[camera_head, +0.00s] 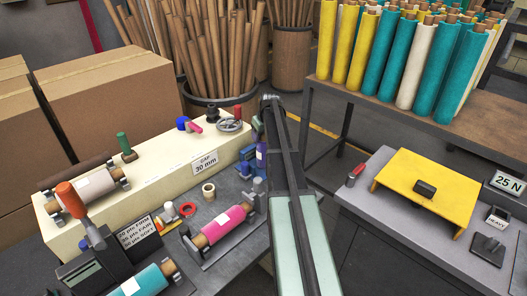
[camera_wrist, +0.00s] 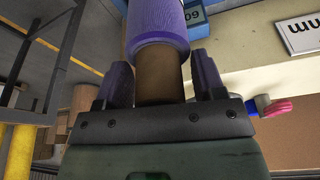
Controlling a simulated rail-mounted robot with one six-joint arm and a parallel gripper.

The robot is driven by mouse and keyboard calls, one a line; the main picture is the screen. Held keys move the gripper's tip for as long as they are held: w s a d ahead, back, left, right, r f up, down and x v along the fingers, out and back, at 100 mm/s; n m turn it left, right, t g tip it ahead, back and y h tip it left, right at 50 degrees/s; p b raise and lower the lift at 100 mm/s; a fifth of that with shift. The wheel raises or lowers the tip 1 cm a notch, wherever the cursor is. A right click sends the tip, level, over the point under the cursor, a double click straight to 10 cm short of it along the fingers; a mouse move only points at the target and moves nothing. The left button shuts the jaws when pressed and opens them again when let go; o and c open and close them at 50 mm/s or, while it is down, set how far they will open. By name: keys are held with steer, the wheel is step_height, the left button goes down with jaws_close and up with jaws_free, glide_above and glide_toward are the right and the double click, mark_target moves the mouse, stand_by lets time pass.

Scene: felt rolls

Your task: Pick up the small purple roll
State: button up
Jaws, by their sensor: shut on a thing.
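The small purple roll (camera_wrist: 158,28) shows at the top of the wrist view, with its bare brown core (camera_wrist: 158,80) toward me. My gripper (camera_wrist: 160,72) has one dark finger on each side of the core and is shut on it. In the head view the purple roll (camera_head: 261,157) is upright at the right end of the cream block, below my gripper (camera_head: 259,138). My arm partly covers this area. I cannot tell whether the roll's lower end touches anything.
A blue block (camera_wrist: 196,17) is close beside the roll. The cream block (camera_head: 150,170) carries a sign, knobs and a roll. A pink roll (camera_head: 222,225) lies in a cradle in front. At right stand a grey table with a yellow platform (camera_head: 428,190) and a rack of tall rolls (camera_head: 408,72).

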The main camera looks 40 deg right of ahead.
steer(key=shift+s+a+r+p, duration=0.15)
steer(key=shift+s+r+p, duration=0.05)
steer(key=shift+r+p, duration=0.15)
steer(key=s+a+r+p, duration=0.7)
steer(key=s, duration=0.4)
steer(key=shift+s+a+r, duration=0.15)
steer(key=shift+a, duration=0.05)
